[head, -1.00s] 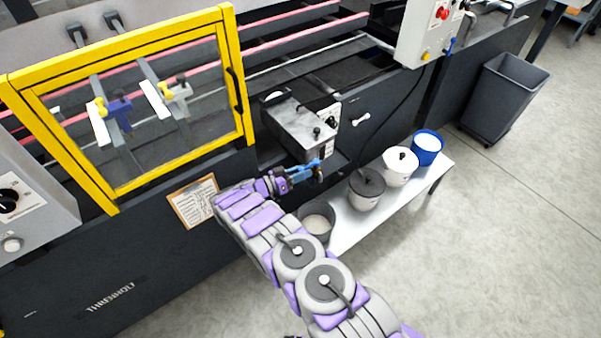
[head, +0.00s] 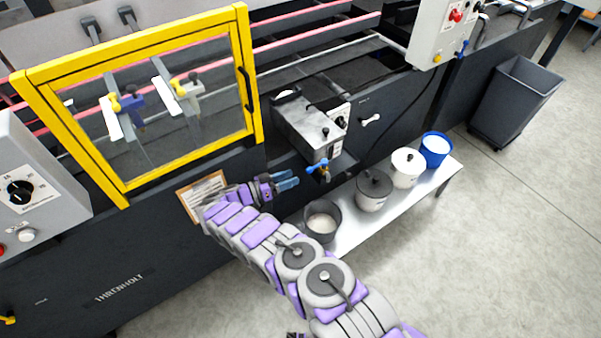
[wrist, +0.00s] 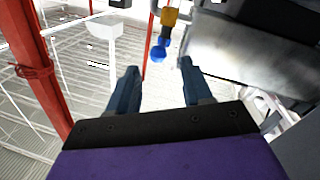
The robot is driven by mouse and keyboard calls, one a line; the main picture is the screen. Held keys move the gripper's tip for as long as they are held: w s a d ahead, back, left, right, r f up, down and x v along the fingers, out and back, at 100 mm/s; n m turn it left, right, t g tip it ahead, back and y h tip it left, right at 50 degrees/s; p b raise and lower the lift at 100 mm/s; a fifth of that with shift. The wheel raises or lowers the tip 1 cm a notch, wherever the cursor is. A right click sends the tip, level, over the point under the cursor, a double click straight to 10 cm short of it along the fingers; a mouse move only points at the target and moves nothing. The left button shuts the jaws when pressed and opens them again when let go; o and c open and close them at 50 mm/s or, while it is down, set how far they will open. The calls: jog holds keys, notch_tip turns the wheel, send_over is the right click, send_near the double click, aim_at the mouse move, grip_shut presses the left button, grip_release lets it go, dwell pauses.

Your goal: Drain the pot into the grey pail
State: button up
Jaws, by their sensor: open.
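The metal pot (head: 308,130) is fixed to the side of the machine. Its tap has a blue handle (head: 317,165) and a brass body (head: 325,176). The blue handle (wrist: 159,50) and brass part also show in the wrist view, beyond my fingertips. An open dark grey pail (head: 336,231) stands below the tap at the near end of a bench, with something pale inside. I cannot see a stream clearly. My gripper (head: 288,181) is open and empty, left of the tap and apart from it; its fingers (wrist: 160,88) show nothing between them.
The white bench (head: 350,230) also bears a pale pail with a dark lid (head: 373,186), a white lidded pail (head: 406,168) and a blue pail (head: 435,152). A yellow-framed guard (head: 130,195) and a clipboard (head: 190,205) are at left. A grey bin (head: 515,100) stands at right.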

jog(key=b+v, duration=0.4)
jog(key=v, duration=0.5)
jog(key=shift+a, duration=0.25)
jog(key=shift+s+f, duration=0.1)
jog(key=shift+s, duration=0.05)
